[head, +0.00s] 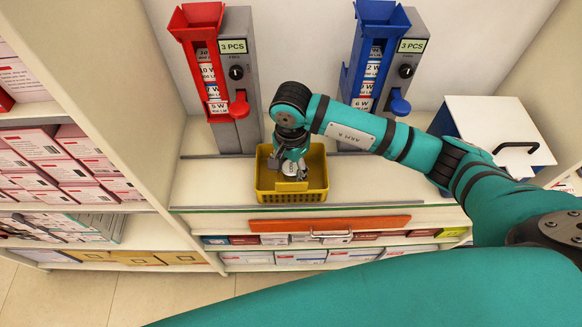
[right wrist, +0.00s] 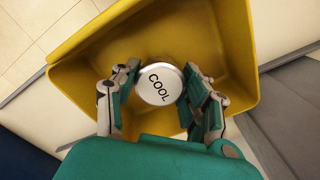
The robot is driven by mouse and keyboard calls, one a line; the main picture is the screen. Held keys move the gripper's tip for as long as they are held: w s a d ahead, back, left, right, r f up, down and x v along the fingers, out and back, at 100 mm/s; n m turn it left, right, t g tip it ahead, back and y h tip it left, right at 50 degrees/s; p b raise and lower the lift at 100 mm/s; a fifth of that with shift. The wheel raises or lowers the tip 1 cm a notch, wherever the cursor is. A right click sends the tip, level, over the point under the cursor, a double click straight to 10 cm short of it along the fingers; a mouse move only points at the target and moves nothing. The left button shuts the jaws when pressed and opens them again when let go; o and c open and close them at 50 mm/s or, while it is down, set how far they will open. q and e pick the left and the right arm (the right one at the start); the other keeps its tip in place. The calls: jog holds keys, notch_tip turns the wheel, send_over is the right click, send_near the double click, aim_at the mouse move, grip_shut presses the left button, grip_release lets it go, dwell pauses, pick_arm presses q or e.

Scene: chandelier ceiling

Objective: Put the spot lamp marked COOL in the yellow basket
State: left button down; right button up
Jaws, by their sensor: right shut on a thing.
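The yellow basket (head: 316,180) stands on the pale counter in the head view, between the two dispensers. My right gripper (head: 291,171) reaches down over it and is shut on the white round spot lamp (head: 290,168). In the right wrist view the lamp's white face (right wrist: 159,83) reads COOL, and the fingers of my right gripper (right wrist: 160,90) press on both its sides. The lamp is over or within the open yellow basket (right wrist: 190,20); I cannot tell whether it touches the bottom. My left gripper is not in view.
A red dispenser (head: 198,40) and a blue dispenser (head: 375,50) stand behind the basket, each with a grey "3 PCS" unit. A white-lidded box (head: 500,130) is at right. Shelves of boxed goods (head: 65,160) are at left and below the counter. Counter beside the basket is free.

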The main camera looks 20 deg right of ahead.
aim_at(291, 166)
jog(key=shift+f, duration=0.8)
jog(key=o, duration=1.2)
jog(key=shift+r, duration=0.35)
jog(key=shift+w+r, duration=0.1)
jog(key=shift+r, duration=0.25)
notch_tip(291, 166, up, 10)
jog(key=shift+f+b, duration=0.2)
jog(key=shift+b, duration=1.05)
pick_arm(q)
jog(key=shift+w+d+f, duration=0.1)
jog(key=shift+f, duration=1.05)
pick_arm(e)
jog(key=shift+r, duration=0.7)
